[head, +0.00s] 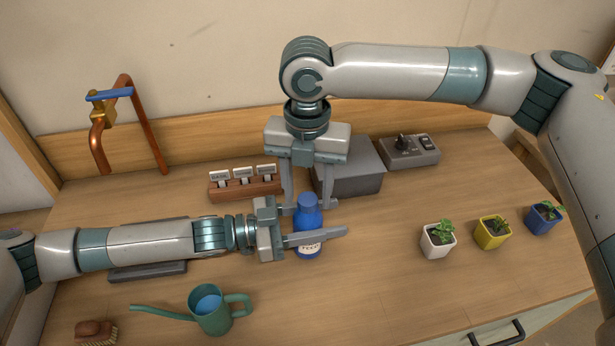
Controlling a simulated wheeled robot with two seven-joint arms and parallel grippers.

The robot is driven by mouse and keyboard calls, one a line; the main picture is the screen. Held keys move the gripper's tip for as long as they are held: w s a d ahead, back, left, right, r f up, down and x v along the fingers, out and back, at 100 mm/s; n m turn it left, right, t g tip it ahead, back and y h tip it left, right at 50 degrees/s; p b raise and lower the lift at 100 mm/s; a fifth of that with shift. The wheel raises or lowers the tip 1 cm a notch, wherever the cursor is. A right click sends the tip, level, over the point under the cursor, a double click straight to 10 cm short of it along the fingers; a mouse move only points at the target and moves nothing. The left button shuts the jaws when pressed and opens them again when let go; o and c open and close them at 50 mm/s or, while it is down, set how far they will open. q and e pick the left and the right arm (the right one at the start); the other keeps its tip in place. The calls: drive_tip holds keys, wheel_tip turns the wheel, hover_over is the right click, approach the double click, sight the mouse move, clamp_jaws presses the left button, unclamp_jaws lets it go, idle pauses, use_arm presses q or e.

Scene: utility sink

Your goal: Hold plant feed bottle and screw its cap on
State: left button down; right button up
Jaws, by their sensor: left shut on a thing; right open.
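The plant feed bottle (308,250) is blue with a pale label and stands upright on the wooden worktop near the middle of the head view. Its blue cap (307,200) sits at the top of the bottle; I cannot tell how tightly it is seated. My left gripper (318,236) comes in from the left and is shut on the bottle's body, one finger crossing in front of it. My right gripper (309,205) points down from above. It is open, with its fingers on either side of the cap, and a gap shows beside it.
A green watering can (212,313) and a brush (96,332) are at the front left. A rack of labels (245,188), a grey box (350,175) and a switch box (410,153) stand behind. Potted plants, including a white pot (438,243), stand right. The front middle is clear.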

drive_tip(key=shift+f, duration=0.35)
drive_tip(key=shift+c, duration=0.4)
drive_tip(key=c, duration=1)
drive_tip(key=m, duration=2.1)
drive_tip(key=o, duration=1.2)
